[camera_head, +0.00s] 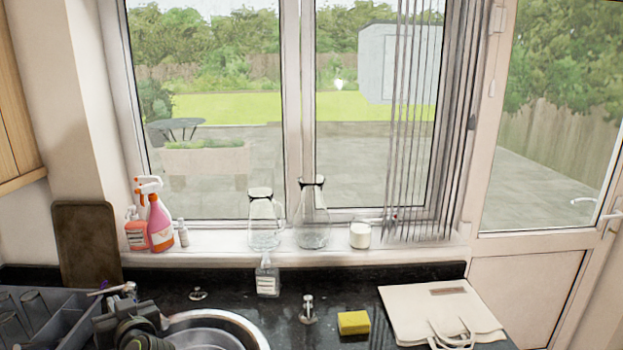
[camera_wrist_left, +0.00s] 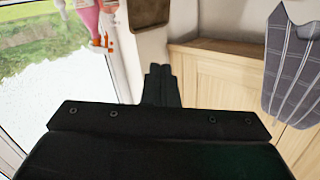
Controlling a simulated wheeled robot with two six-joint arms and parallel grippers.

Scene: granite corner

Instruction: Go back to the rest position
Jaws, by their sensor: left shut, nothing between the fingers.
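My left gripper (camera_head: 140,322) shows at the bottom left of the head view, dark and partly cut off by the lower edge. It is in front of the round metal sink, near the grey dish rack. In the left wrist view its black fingers (camera_wrist_left: 161,84) are together with nothing between them. My right gripper is in neither view.
A sink (camera_head: 238,322), a dish rack (camera_head: 72,318) with glasses, a yellow sponge (camera_head: 353,322) and a pale bag (camera_head: 440,308) are on the dark counter. Spray bottles (camera_head: 160,225) and glass carafes (camera_head: 312,225) stand on the sill. A grey checked cloth (camera_wrist_left: 290,75) hangs in the left wrist view.

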